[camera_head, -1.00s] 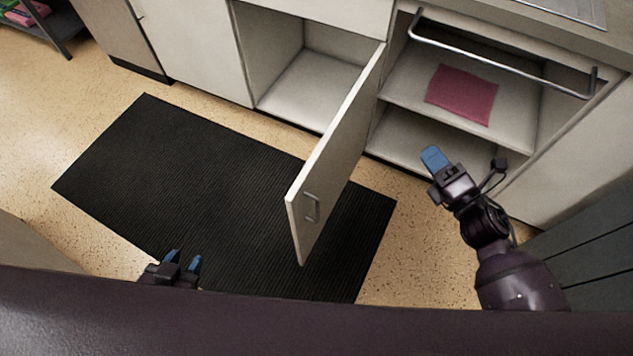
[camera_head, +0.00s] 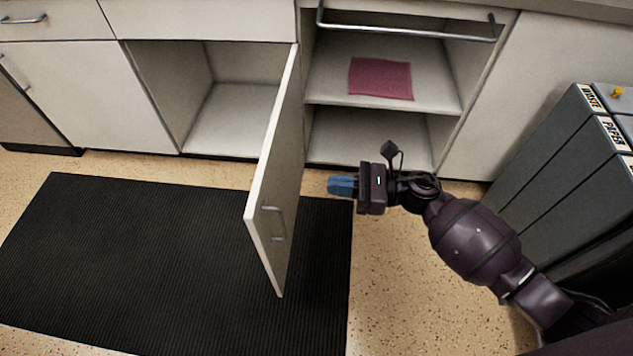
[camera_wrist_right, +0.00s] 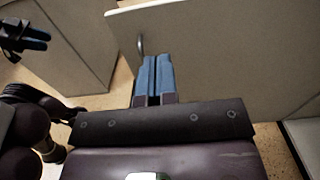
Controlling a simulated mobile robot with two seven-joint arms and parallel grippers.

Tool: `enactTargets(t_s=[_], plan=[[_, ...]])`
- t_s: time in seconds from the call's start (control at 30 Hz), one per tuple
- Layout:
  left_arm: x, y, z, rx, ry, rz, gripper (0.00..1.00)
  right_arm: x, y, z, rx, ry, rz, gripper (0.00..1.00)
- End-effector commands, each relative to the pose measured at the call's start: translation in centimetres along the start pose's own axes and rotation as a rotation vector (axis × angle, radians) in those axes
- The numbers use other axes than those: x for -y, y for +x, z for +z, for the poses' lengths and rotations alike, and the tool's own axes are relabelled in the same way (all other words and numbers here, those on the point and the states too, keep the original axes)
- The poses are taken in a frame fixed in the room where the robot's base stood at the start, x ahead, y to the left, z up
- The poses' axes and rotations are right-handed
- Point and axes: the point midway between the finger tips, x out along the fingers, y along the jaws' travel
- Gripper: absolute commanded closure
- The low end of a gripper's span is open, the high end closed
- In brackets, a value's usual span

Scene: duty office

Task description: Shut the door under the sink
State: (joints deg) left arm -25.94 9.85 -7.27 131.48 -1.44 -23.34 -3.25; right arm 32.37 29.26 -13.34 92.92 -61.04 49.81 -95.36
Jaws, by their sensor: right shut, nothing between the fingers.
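The cabinet door (camera_head: 280,170) is a pale panel that stands wide open, jutting out from the cabinet over the black mat. Its metal bar handle (camera_head: 274,223) is near the free edge. The open cupboard (camera_head: 235,105) to its left looks empty. My right gripper (camera_head: 330,186) is shut and empty, to the right of the door, with its blue fingertips pointing left at the panel and a small gap between them. In the right wrist view the shut fingers (camera_wrist_right: 153,75) are in front of the pale panel (camera_wrist_right: 215,55), and the handle (camera_wrist_right: 140,47) shows just beyond them. My left gripper (camera_wrist_right: 25,36) shows at the upper left there.
An open shelf unit with a pink cloth (camera_head: 380,78) and a metal rail (camera_head: 405,33) is right of the door. Grey bins (camera_head: 560,165) stand at the right, near my right arm. The black mat (camera_head: 130,260) lies flat on the floor.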

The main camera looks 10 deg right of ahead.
Motion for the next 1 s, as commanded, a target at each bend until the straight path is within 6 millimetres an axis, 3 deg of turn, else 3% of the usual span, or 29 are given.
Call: enactTargets(t_s=[0.6, 0.8, 1.0], plan=[[-0.2, 0.1, 0.6, 0.008, 0.01, 0.003, 0.62, -0.1, 10.4, 0.0, 0.003, 0.005, 0.0, 1.0], [-0.2, 0.1, 0.5, 0.005, 0.014, 0.004, 0.62, 0.0, 12.2, 0.0, 0.002, 0.005, -0.001, 1.0], [-0.2, 0.1, 0.3, 0.0, 0.015, 0.004, 0.62, 0.0, 12.7, 0.0, 0.001, 0.003, -0.001, 1.0]])
